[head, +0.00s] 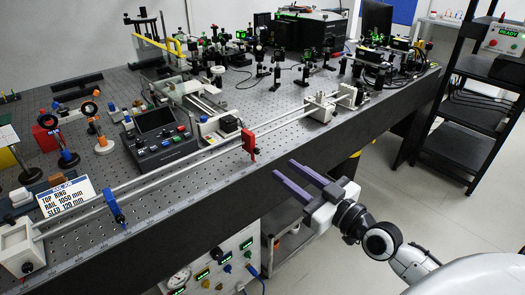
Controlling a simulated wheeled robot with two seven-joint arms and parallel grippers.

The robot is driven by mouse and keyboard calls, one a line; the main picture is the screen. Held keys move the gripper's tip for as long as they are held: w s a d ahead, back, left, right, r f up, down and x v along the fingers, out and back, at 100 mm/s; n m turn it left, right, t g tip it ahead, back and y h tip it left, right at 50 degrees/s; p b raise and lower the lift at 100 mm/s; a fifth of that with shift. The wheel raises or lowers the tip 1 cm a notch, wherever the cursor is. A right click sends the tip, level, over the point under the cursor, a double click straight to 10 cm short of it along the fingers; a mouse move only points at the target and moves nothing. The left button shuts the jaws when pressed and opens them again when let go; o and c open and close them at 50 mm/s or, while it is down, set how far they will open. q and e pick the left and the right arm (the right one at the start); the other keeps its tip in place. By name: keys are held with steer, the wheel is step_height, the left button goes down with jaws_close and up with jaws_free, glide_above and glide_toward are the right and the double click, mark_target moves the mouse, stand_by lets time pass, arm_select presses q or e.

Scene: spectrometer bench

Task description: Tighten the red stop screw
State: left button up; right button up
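A red stop (249,145) is clamped on the long silver rail (170,178) along the front edge of the bench. Its screw is too small to make out apart from the red body. My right gripper (284,168) has two purple fingers, spread apart with nothing between them. It is in front of the bench edge, below and to the right of the red stop, apart from it, with its fingers pointing up and left. My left gripper is not in view.
A blue stop (115,207) sits further left on the rail, near a label card (66,196). A control box (160,137) with a screen stands behind the rail. Optics crowd the bench's back.

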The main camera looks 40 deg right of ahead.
mark_target(258, 152)
steer(key=w, duration=0.3)
steer(key=w+p, duration=0.1)
steer(key=w, duration=0.2)
steer(key=w+a, duration=0.1)
steer(key=w, duration=0.3)
steer(key=shift+f+p, duration=0.1)
steer(key=shift+p, duration=0.25)
steer(key=shift+s, duration=0.1)
jaws_close()
